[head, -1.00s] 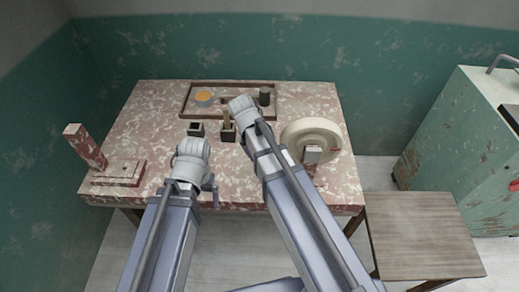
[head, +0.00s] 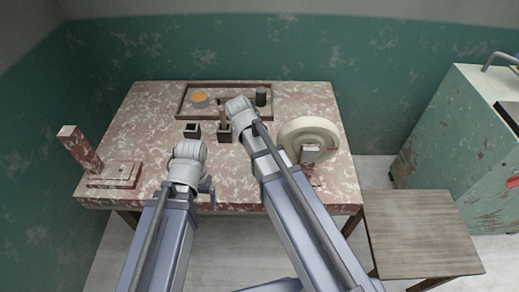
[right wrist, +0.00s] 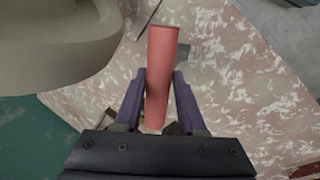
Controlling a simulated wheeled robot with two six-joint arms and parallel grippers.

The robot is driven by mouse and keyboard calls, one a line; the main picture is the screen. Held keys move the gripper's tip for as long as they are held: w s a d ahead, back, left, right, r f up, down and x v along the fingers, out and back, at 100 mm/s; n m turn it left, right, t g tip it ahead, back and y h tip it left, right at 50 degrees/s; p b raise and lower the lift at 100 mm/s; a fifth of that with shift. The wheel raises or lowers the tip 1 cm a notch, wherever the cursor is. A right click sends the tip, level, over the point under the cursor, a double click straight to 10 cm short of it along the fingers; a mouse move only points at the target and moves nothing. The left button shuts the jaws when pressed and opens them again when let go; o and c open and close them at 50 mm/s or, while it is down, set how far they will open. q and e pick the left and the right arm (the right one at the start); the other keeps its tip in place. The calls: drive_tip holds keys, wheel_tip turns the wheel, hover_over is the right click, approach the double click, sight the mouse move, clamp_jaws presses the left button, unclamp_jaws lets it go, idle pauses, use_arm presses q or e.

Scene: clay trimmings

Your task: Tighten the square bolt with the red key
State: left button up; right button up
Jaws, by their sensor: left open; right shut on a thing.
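My right gripper (right wrist: 160,98) is shut on a red, tapered cylindrical handle, which I take to be the red key (right wrist: 162,70). The handle stands between the two fingers in the right wrist view; its working end cannot be made out. In the head view the right gripper and key are hidden behind my right arm. My left gripper (head: 207,190) is open and empty near the table's front edge, partly hidden by its wrist. I cannot clearly identify the square bolt; a plate with a small dark spot (head: 123,169) lies at the table's left.
A cream wheel (head: 312,131) stands at the table's right; it looms at upper left in the wrist view. Two dark square holders (head: 193,131) are mid-table. A tray (head: 183,101) lies behind. A reddish post (head: 80,149) rises at left. A wooden stool (head: 425,232) stands right.

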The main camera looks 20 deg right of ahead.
clamp_jaws()
drive_tip(key=shift+w+m+g, duration=0.15)
drive_tip(key=shift+m+g, duration=0.25)
drive_tip(key=shift+m, duration=1.4)
drive_tip(key=m+g, duration=0.1)
drive_tip(key=m, duration=0.1)
drive_tip(key=shift+m, duration=0.8)
drive_tip(key=shift+m+g+y, duration=0.3)
drive_tip(key=shift+m+g, duration=0.3)
drive_tip(key=shift+m, duration=1.2)
